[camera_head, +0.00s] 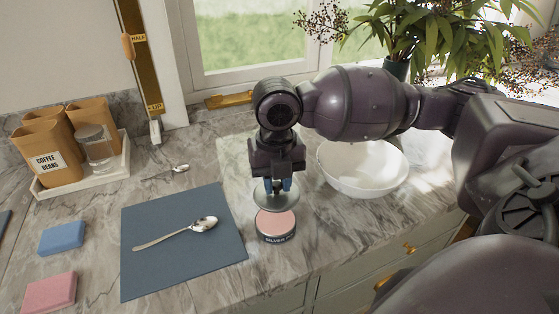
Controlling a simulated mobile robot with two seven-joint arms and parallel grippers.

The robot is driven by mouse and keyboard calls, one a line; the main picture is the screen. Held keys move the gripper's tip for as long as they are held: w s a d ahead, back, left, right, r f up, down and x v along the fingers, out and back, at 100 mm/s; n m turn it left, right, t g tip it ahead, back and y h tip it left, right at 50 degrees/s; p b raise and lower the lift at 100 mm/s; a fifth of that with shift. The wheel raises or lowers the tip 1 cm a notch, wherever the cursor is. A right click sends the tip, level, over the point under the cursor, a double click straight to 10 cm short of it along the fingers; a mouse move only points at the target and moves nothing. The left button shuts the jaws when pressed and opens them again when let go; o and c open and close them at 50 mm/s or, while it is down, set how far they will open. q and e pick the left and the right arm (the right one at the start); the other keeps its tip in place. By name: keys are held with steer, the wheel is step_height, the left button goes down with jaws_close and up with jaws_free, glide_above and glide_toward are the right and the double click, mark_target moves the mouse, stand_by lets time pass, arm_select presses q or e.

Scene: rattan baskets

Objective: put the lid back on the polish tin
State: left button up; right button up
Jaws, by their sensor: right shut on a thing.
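The silver lid (276,200) is a round disc just above and behind the tin in the picture. My right gripper (278,187) points down and is shut on the lid, with its blue fingertips at the lid's middle. The lid looks apart from the tin, but the exact gap between them is hard to tell. My left gripper is not in view.
A white bowl (361,167) stands close to the right of my gripper. A blue-grey mat (180,265) with a spoon (178,233) lies left of the tin. A blue sponge (62,238), a pink sponge (50,292) and a canister tray (84,178) are further left.

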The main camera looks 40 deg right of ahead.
mark_target(275, 197)
steer(key=shift+a, duration=0.2)
steer(key=shift+f+b, duration=0.5)
steer(key=shift+f, duration=0.05)
step_height(275, 197, down, 2)
steer(key=shift+b, duration=0.9)
steer(key=shift+f+b, duration=0.6)
steer(key=shift+f, duration=0.9)
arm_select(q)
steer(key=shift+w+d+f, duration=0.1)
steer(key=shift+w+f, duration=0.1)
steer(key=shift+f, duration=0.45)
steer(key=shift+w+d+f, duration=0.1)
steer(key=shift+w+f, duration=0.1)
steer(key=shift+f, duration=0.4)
arm_select(e)
steer(key=shift+f, duration=0.15)
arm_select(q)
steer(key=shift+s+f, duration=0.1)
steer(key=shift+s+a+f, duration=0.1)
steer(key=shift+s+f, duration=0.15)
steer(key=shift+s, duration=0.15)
